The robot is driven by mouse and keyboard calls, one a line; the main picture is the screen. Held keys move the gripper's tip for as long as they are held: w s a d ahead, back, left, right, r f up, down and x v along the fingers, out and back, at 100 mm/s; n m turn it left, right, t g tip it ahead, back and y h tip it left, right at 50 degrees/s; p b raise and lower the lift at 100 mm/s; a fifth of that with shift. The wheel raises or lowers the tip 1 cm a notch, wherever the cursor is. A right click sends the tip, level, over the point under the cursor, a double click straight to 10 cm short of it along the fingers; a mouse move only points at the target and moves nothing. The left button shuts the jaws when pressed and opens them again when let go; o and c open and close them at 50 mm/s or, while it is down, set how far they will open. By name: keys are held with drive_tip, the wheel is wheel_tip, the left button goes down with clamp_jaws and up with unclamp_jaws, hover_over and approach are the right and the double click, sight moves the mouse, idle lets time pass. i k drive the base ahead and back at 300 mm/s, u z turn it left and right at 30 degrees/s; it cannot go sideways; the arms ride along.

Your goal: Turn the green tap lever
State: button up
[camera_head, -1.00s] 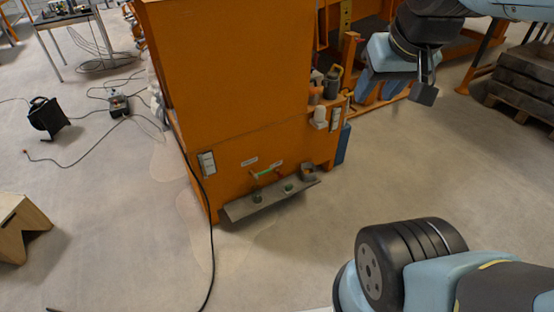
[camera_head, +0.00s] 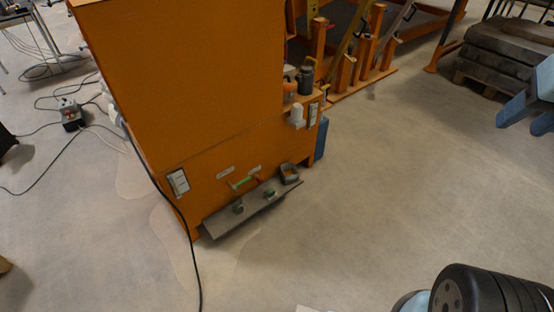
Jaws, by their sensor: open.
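The green tap lever (camera_head: 243,183) is small and sits low on the front of the orange cabinet (camera_head: 180,90), above a grey shelf (camera_head: 222,221). It is tilted a little, rising to the right. A red lever (camera_head: 257,178) is just to its right, with a small label above each. My gripper (camera_head: 528,112) shows only in part at the right edge, with blue fingers apart and nothing between them. It is far to the right of the lever and not touching it.
A black cable (camera_head: 190,240) runs down the cabinet's left corner and across the floor. A square grey cup-like piece (camera_head: 290,174) sits at the shelf's right end. Stacked slabs (camera_head: 510,50) lie at the back right. The floor (camera_head: 390,170) right of the cabinet is clear.

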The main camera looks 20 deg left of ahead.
sight(234, 187)
drive_tip(key=u, duration=0.65)
drive_tip(key=i, duration=0.15)
drive_tip(key=z, duration=2.05)
drive_tip(key=k, duration=1.35)
drive_tip(key=u, duration=1.95)
drive_tip(key=i, duration=1)
drive_tip(key=u, duration=0.25)
